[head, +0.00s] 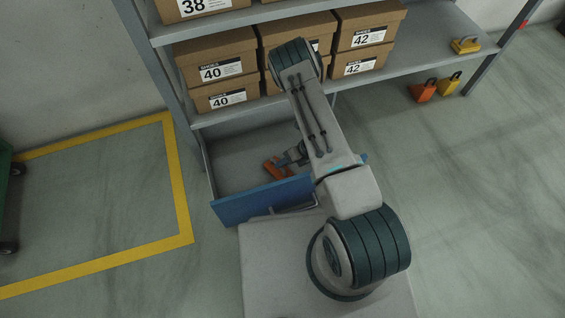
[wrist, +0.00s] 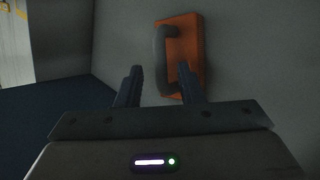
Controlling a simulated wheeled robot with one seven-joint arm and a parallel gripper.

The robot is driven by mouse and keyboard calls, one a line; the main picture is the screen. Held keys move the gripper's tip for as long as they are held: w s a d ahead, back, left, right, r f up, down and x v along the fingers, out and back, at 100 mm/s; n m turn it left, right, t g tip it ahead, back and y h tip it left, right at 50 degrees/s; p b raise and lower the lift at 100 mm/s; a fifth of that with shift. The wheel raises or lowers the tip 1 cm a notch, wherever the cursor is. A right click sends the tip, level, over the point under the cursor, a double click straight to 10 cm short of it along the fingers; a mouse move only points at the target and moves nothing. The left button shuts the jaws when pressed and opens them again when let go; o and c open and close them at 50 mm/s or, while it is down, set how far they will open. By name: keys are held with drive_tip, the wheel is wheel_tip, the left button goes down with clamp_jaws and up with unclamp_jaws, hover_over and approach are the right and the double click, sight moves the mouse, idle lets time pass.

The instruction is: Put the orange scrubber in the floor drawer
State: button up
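The orange scrubber (wrist: 190,45), an orange block with a dark grey loop handle, lies on the grey inside of the open floor drawer. In the head view the scrubber (head: 275,169) shows just behind the blue front of the drawer (head: 255,203), partly hidden by my gripper. My gripper (head: 292,157) reaches down into the drawer beside it. In the wrist view my gripper (wrist: 158,78) has its two fingers apart. The handle shows in the gap between the fingertips, and the right fingertip overlaps the block's lower edge. I cannot tell whether they touch.
A shelf rack (head: 405,65) with shoe boxes (head: 215,60) stands above the drawer. A yellow block with a handle (head: 465,46) is on its shelf. An orange block (head: 422,93) and a yellow block (head: 447,87) stand on the floor at right. The floor at left is clear inside yellow tape.

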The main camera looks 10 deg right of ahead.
drive_tip(key=p+v, duration=0.3)
drive_tip(key=v, duration=0.7)
drive_tip(key=w+d+r+m+t+h, duration=0.2)
drive_tip(key=w+r+m, duration=0.2)
drive_tip(key=w+r, duration=0.15)
drive_tip(key=w+d+r+m+t+h, duration=0.2)
drive_tip(key=w+r+m+t, duration=0.15)
drive_tip(key=w+r, duration=0.2)
drive_tip(key=d+r+m+h, duration=0.3)
drive_tip(key=r+m+h, duration=0.1)
drive_tip(key=r+m, duration=0.95)
drive_tip(key=s+r+m+h, duration=0.2)
drive_tip(key=s+r+m, duration=0.65)
drive_tip(key=r, duration=0.35)
drive_tip(key=s+a+r+m+g+y, duration=0.1)
drive_tip(key=s+a+r+m+g, duration=0.1)
drive_tip(key=s+m, duration=0.4)
drive_tip(key=s+a+r+m+g+y, duration=0.1)
drive_tip(key=s+a+r+m, duration=0.3)
drive_tip(key=s, duration=0.9)
drive_tip(key=shift+a+r+m+g, duration=0.35)
drive_tip(key=shift+r+m+g, duration=0.1)
drive_tip(key=shift+m+g, duration=0.45)
drive_tip(key=shift+s, duration=0.1)
